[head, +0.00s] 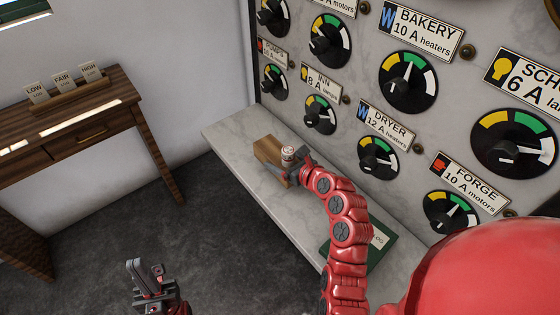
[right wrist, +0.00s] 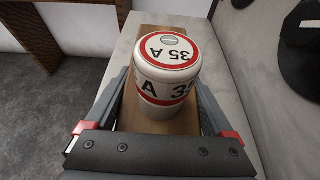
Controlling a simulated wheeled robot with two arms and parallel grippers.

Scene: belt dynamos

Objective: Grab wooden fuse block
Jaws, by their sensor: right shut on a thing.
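The wooden fuse block (head: 268,149) lies on the pale marble shelf below the dial panel. A white fuse (head: 288,153) with red bands and "35 A" print stands upright at its near end. My right gripper (head: 283,178) is at that near end. In the right wrist view its fingers lie along both sides of the wooden block (right wrist: 153,36), shut on it, with the fuse (right wrist: 167,70) rising between them and hiding part of the block. The finger contact is partly hidden. My left gripper (head: 146,270) is open and empty, over the dark floor.
The marble shelf (head: 228,128) runs along the panel, with a dark green book (head: 378,249) partly behind my right arm. Dials and labels line the panel above. A wooden desk (head: 80,115) with LOW, FAIR and HIGH cards stands at left.

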